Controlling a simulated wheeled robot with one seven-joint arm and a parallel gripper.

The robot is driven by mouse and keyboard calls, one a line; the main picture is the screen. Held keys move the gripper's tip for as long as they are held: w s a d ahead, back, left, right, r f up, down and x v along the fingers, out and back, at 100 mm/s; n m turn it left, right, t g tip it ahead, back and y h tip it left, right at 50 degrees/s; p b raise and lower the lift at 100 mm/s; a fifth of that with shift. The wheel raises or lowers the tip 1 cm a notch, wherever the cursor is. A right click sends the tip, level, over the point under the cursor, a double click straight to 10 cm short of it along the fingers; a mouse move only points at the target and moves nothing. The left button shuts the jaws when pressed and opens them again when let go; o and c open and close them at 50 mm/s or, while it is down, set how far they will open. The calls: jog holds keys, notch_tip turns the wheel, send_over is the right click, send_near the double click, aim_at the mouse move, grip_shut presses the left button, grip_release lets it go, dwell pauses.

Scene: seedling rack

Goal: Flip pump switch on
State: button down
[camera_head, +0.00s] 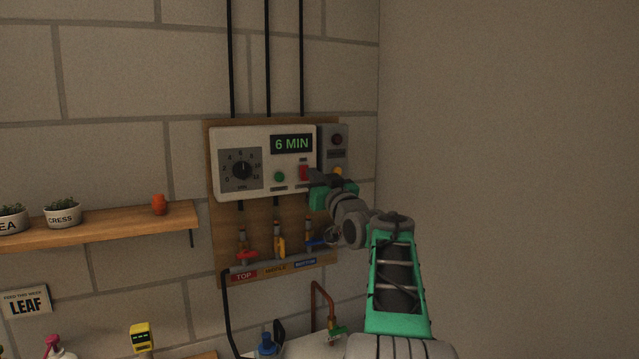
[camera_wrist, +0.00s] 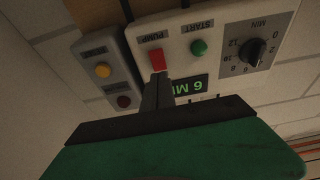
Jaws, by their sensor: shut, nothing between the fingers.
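The pump switch is a red rocker (camera_head: 303,173) at the lower right of the white control box (camera_head: 225,190). In the wrist view, which shows the panel upside down, the red rocker (camera_wrist: 157,59) sits by the label PUMP. My gripper (camera_head: 314,177) is shut and empty, in front of the box's lower right corner. In the wrist view its fingertips (camera_wrist: 158,79) are at the rocker's near edge and overlap it slightly. I cannot tell whether they touch it, nor which way the rocker is tipped.
A green START button (camera_head: 279,176), a dial (camera_head: 241,170) and a "6 MIN" display (camera_head: 291,144) share the box. A grey box (camera_head: 326,148) with an amber lamp (camera_wrist: 103,70) and a dark red lamp (camera_wrist: 124,101) adjoins it. Coloured valves (camera_head: 280,247) are below; a shelf (camera_head: 120,226) is left.

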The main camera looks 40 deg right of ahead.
jog(key=r+b+v, duration=0.2)
jog(key=b+v, duration=0.1)
jog(key=v, duration=0.8)
jog(key=shift+s+r, duration=0.3)
jog(key=shift+r, duration=0.1)
jog(key=shift+a+f, duration=0.1)
